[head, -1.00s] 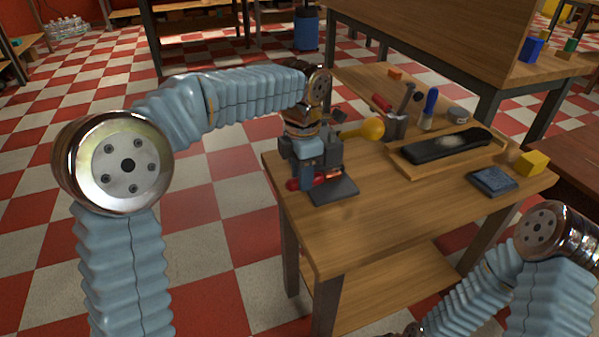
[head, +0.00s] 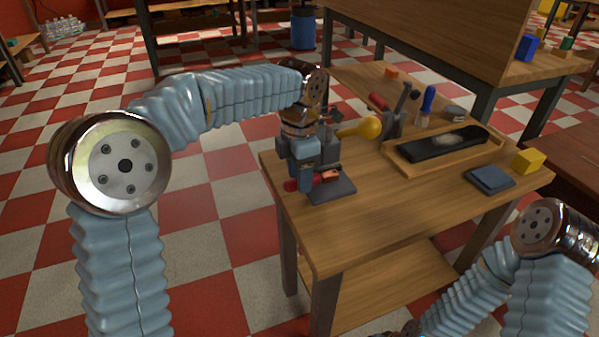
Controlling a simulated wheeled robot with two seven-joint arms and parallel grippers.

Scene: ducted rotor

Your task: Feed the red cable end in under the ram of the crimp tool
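The gripper and wrist partly cover the tool, so I cannot tell whether the end is under the ram.
On the wooden table (head: 400,225) are a tray (head: 408,171) with a black strip, a grey-blue pad (head: 489,178), a yellow block (head: 528,161) and a holder with tools (head: 393,124). The table's front middle is clear.

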